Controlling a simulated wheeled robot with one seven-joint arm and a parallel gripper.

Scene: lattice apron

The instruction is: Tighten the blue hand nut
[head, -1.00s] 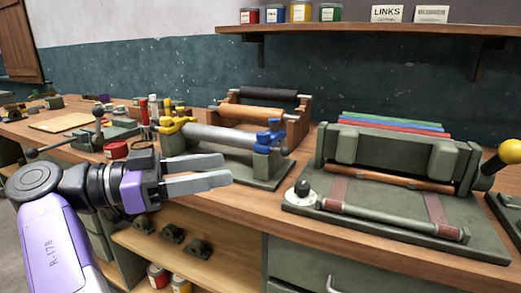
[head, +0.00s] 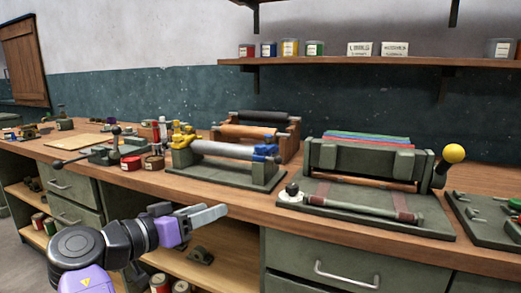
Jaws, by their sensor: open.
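The blue hand nut (head: 265,152) sits at the right end of a grey roller (head: 222,149), on a green stand (head: 182,165) on the wooden bench. A yellow nut (head: 182,138) is at the roller's left end. My gripper (head: 222,211) is at the lower left of the head view, in front of the bench edge and lower than the blue nut. Its fingers point right, are empty and stay apart from the nut. One finger largely covers the other from this angle.
A green press (head: 362,160) with a yellow-knobbed lever (head: 453,154) stands right of the roller stand. Orange and black rollers (head: 265,115) stand behind it. A red tin (head: 130,163) and a lever tool (head: 115,150) are left. The bench edge and open shelf lie near my arm.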

